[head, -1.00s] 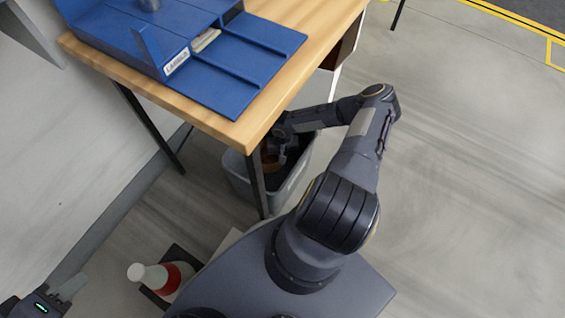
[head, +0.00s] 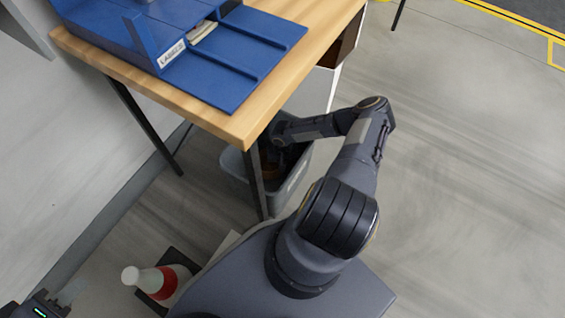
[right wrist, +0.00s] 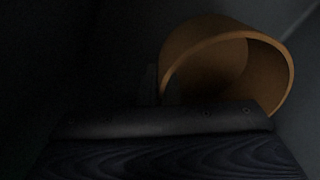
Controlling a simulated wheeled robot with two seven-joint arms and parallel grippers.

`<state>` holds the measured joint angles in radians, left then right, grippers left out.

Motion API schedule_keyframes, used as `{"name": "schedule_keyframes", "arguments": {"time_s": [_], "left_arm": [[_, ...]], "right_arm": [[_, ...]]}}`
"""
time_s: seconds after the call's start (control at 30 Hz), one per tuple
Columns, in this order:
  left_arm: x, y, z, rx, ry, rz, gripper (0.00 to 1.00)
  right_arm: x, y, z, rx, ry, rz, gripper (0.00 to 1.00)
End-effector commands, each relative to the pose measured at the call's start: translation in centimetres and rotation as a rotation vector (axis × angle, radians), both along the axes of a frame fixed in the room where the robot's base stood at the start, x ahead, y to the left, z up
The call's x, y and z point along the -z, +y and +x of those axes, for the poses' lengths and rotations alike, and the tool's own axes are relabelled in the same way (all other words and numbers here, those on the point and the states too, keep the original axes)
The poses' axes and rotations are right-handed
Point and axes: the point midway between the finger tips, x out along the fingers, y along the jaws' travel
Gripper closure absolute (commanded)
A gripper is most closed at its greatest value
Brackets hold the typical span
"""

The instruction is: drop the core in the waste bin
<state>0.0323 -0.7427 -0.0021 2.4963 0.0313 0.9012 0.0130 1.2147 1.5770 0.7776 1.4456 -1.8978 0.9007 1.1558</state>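The core is a short brown cardboard tube (right wrist: 270,75), tilted with its open end showing in the right wrist view. A small part of the core (head: 271,171) shows in the head view, inside the grey waste bin (head: 291,189) under the table. My right arm reaches down into the bin. My right gripper (right wrist: 162,88) is dim, with its fingers either side of the core's left wall, and appears shut on it. My left gripper (head: 69,291) is at the bottom left corner, far from the bin; its finger gap is unclear.
A wooden table (head: 215,124) overhangs the bin, with a dark leg (head: 256,185) in front of it. A blue tray (head: 235,80) sits on top. A white bottle with a red band (head: 160,281) stands near my base. The floor at right is clear.

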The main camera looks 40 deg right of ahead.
Motion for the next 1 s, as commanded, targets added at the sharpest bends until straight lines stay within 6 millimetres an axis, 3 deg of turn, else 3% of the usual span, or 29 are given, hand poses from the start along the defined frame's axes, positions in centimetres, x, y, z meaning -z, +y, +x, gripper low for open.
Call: {"name": "schedule_keyframes", "arguments": {"time_s": [0.1, 0.27, 0.63, 0.77, 1.0], "left_arm": [[0.0, 0.0, 0.0, 0.0, 0.0, 0.0, 0.64], [0.0, 0.0, 0.0, 0.0, 0.0, 0.0, 0.64], [-0.6, 0.0, 0.0, 0.0, 0.0, 0.0, 0.64], [-1.8, 0.0, 0.0, 0.0, 0.0, 0.0, 0.64], [-4.1, 0.0, 0.0, 0.0, 0.0, 0.0, 0.64]], "right_arm": [[0.1, 0.0, 0.0, 0.0, 0.001, -0.001, 1.0], [0.1, 0.0, 0.0, 0.001, 0.001, -0.001, 0.76], [-0.6, 0.0, 0.0, 0.002, 0.0, 0.001, 0.75], [-2.5, -0.1, 0.0, -0.002, -0.002, -0.003, 0.75], [-8.1, -0.1, 0.0, -0.003, 0.0, -0.004, 0.75]]}}
